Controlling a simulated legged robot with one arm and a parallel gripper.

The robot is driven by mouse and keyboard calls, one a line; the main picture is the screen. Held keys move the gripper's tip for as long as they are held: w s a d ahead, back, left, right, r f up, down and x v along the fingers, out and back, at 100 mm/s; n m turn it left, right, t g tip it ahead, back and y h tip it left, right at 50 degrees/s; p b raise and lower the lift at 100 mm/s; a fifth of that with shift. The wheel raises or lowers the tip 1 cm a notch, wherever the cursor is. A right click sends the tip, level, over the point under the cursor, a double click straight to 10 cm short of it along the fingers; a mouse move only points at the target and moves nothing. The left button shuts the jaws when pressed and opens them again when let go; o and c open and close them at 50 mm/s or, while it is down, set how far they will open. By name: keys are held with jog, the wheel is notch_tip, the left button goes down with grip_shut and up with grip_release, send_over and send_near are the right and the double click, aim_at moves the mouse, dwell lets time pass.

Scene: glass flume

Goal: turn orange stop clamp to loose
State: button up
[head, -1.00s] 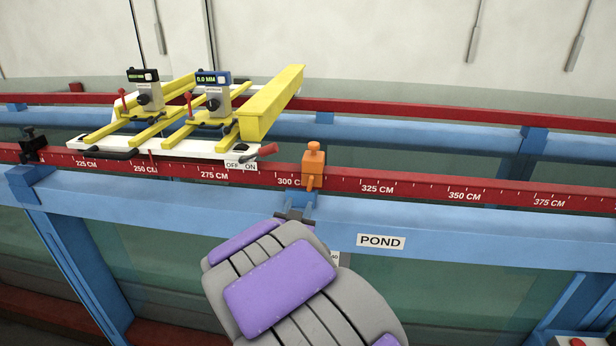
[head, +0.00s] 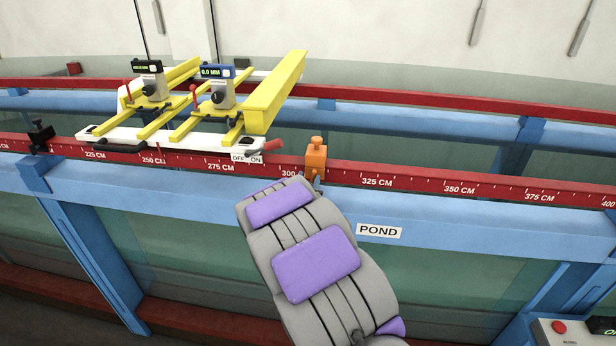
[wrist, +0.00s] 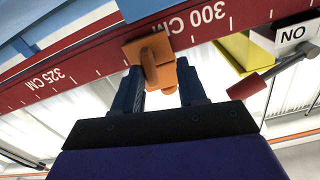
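The orange stop clamp (head: 316,157) sits on the red rail just right of the 300 CM mark in the head view. In the wrist view the orange stop clamp (wrist: 153,48) shows close up, with an orange lever or knob part hanging toward my gripper. My gripper (wrist: 163,78) has its two dark fingers apart, one on each side of that orange part. Pale background shows between the fingers below it; whether either finger touches it I cannot tell.
A carriage with yellow beams (head: 275,95) and two gauges stands on the rails left of the clamp. Its red-handled OFF/ON lever (head: 267,147) is close to the clamp. A black clamp (head: 40,137) sits farther left. The rail right of the clamp is clear.

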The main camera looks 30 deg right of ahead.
jog(key=d, duration=0.3)
jog(key=shift+w+f, duration=0.15)
jog(key=shift+w, duration=0.15)
jog(key=shift+c, duration=0.7)
jog(key=shift+a, duration=0.8)
jog(key=c, duration=0.5)
jog(key=shift+c, duration=0.5)
jog(key=shift+s+d+r, duration=0.1)
jog(key=shift+r, duration=0.1)
grip_shut()
